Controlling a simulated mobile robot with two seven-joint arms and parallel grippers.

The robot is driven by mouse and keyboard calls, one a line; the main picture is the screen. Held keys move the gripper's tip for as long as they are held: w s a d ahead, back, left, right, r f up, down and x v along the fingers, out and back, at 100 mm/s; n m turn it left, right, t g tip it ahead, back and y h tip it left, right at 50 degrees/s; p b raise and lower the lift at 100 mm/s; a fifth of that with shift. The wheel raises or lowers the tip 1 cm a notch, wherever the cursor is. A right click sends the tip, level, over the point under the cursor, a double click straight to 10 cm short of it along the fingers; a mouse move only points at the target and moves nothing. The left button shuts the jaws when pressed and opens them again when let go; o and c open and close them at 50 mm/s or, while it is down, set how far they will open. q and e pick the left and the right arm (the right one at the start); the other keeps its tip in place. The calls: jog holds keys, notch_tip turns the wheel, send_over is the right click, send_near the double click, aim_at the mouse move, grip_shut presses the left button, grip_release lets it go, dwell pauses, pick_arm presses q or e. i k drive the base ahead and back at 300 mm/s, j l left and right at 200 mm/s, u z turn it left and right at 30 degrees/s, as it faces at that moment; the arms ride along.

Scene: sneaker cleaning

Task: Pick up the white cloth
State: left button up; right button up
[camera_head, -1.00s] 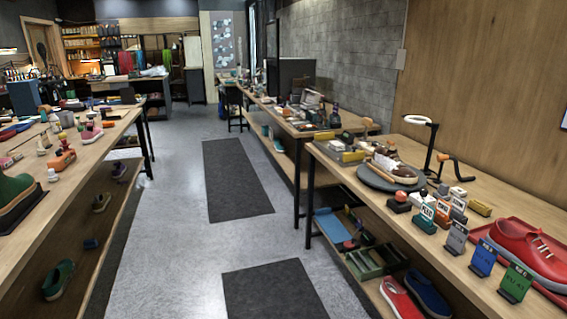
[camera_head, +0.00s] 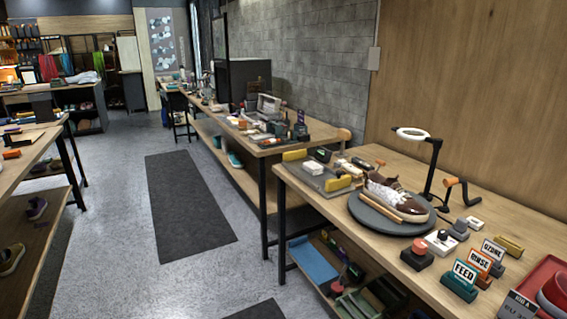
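A pale, crumpled, cloth-like item (camera_head: 82,76) lies on the far bench at the back left; it is too small to tell for sure that it is the white cloth. No other clear white cloth shows. A brown and white sneaker (camera_head: 394,196) rests on a dark round turntable (camera_head: 375,217) on the right bench. Neither of my grippers is in view.
The grey floor aisle with a dark mat (camera_head: 188,205) is clear.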

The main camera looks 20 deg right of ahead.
aim_at(313, 168)
jog(key=i+j+z, duration=0.2)
jog(key=i, duration=0.4)
jog(key=i+z, duration=0.25)
jog(key=i, duration=0.35)
jog(key=i+j+z, duration=0.15)
jog(key=i+z, duration=0.25)
jog(key=i+j+z, duration=0.2)
jog(key=z, duration=0.2)
jog(key=i+j+z, duration=0.2)
jog(key=j+z, duration=0.25)
jog(key=i+j+z, duration=0.2)
jog(key=j+z, duration=0.2)
jog(key=l, duration=0.1)
